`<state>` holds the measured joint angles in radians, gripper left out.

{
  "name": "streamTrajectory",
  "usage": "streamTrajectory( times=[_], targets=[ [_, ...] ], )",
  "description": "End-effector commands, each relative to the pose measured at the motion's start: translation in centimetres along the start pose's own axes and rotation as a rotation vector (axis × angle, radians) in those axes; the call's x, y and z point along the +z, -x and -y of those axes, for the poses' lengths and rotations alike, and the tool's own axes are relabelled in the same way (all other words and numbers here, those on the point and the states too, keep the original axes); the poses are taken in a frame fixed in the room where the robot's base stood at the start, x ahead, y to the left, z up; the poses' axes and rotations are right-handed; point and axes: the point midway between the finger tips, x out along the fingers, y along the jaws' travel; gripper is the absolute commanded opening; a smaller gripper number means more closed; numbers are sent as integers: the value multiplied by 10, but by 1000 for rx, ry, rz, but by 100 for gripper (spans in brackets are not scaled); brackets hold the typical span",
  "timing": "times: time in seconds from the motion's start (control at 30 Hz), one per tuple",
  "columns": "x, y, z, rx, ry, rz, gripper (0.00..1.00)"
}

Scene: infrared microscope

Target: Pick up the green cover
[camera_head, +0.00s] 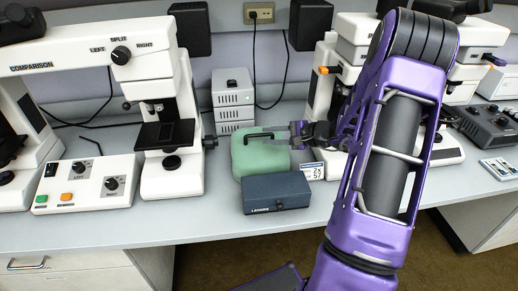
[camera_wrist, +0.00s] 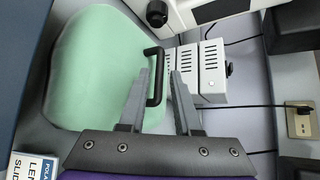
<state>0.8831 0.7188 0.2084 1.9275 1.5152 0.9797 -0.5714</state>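The green cover (camera_head: 258,157) is a pale green rounded box with a black bar handle (camera_head: 260,135), standing on the bench behind a dark blue box. In the wrist view the cover (camera_wrist: 95,70) fills the left part and its handle (camera_wrist: 156,85) shows between my two fingers. My gripper (camera_wrist: 160,75) is open, with a gap between each finger and the handle. In the head view my gripper (camera_head: 283,139) reaches in from the right at the height of the handle. Whether the fingertips touch the cover is hidden.
A white vented unit (camera_head: 233,100) is behind the cover. White microscopes stand to the left (camera_head: 170,120) and right (camera_head: 322,85).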

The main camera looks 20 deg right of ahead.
Motion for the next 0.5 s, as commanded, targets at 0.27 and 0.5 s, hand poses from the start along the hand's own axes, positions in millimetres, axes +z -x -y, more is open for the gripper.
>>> streamTrajectory(
  times=[0.27,0.5],
  targets=[
    [0,-17,0,1,0,1,32],
    [-2,-52,0,1,-1,2,32]
  ],
)
